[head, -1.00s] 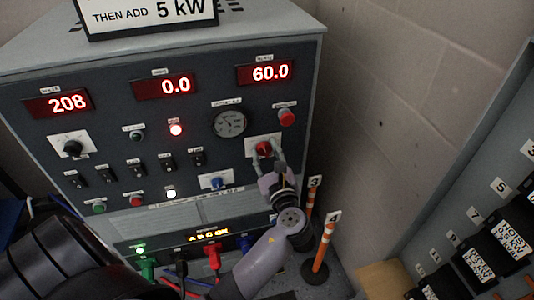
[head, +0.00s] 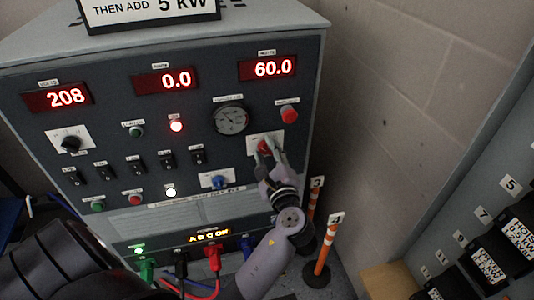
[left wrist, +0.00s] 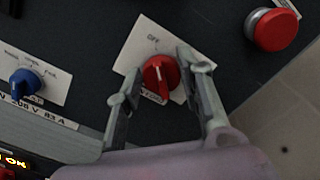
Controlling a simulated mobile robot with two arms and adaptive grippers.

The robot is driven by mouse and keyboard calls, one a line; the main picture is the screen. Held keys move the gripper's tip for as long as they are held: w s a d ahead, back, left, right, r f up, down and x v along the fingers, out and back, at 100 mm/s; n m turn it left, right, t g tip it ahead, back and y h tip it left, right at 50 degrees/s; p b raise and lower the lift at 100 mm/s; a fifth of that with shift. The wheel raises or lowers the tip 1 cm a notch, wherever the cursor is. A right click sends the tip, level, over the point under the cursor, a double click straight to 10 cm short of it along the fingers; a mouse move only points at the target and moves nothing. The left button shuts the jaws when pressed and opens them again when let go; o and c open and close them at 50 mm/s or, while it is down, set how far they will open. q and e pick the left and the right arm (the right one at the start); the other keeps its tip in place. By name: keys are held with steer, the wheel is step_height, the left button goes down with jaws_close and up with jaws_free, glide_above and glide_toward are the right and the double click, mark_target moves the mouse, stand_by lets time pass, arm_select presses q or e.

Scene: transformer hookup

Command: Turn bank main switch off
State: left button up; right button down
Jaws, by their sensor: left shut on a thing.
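The red rotary switch (left wrist: 160,75) sits on a white plate (left wrist: 138,45) marked OFF at its top, with a second, partly hidden label below. A pale line on the knob runs roughly up and down; I cannot tell which end points. The red knob also shows in the head view (head: 264,147), on the right side of the panel. My left gripper (head: 268,152) is shut on this knob, with one finger on each side, as the left wrist view also shows (left wrist: 160,90). My right gripper is not in view.
A red push button (head: 289,115) is just above right of the switch, and a blue knob (head: 218,181) is to its left. Displays read 208, 0.0 and 60.0. Orange-striped posts (head: 327,245) stand close to my left arm. Colored plugs (head: 212,258) are below.

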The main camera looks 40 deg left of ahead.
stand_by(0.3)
arm_select(q)
steer(key=o, duration=1.1)
steer(key=v, duration=0.7)
steer(key=shift+s+d, duration=0.15)
steer(key=shift+s, duration=0.05)
